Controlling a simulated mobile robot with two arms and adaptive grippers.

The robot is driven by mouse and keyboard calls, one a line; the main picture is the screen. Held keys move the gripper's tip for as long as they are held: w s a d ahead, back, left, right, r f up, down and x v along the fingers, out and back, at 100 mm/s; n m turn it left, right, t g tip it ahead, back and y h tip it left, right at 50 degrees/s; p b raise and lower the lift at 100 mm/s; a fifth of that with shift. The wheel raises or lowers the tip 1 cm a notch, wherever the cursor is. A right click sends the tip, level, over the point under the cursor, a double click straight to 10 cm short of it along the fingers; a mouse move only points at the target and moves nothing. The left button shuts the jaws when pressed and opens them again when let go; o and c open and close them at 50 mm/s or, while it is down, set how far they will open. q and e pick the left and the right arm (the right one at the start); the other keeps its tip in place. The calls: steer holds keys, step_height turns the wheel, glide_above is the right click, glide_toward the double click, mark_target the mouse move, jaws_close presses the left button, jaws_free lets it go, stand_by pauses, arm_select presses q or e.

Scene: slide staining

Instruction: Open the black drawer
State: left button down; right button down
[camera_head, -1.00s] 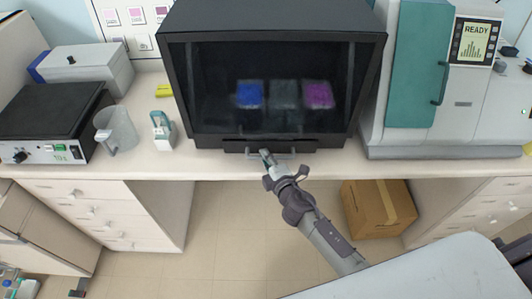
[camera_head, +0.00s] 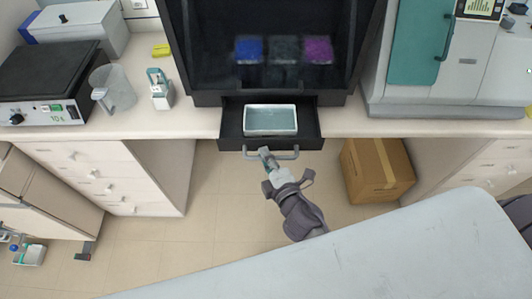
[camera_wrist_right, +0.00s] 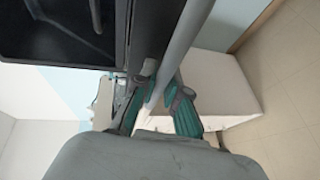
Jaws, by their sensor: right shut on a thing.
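The black drawer (camera_head: 234,130) is pulled out from under the dark cabinet (camera_head: 210,98), out past the counter's front edge. A white-rimmed tray (camera_head: 270,120) lies inside it. The grey bar handle (camera_head: 285,155) runs along the drawer's front. My right gripper (camera_head: 265,153) is shut on the handle near its left part. In the right wrist view, the fingers of my right gripper (camera_wrist_right: 160,95) sit on both sides of the handle bar (camera_wrist_right: 182,48). My left gripper is not in view.
Blue, grey and magenta patches show behind the cabinet's dark front. A jug (camera_head: 113,88), a hot plate (camera_head: 50,85) and a small dispenser (camera_head: 160,90) stand left on the counter. A cardboard box (camera_head: 377,170) sits on the floor below right. A pale surface (camera_head: 350,255) fills the foreground.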

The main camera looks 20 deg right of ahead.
steer(key=c, duration=1.2)
jaws_free()
steer(key=shift+w, duration=0.1)
steer(key=v, duration=1.2)
steer(key=shift+f, duration=0.15)
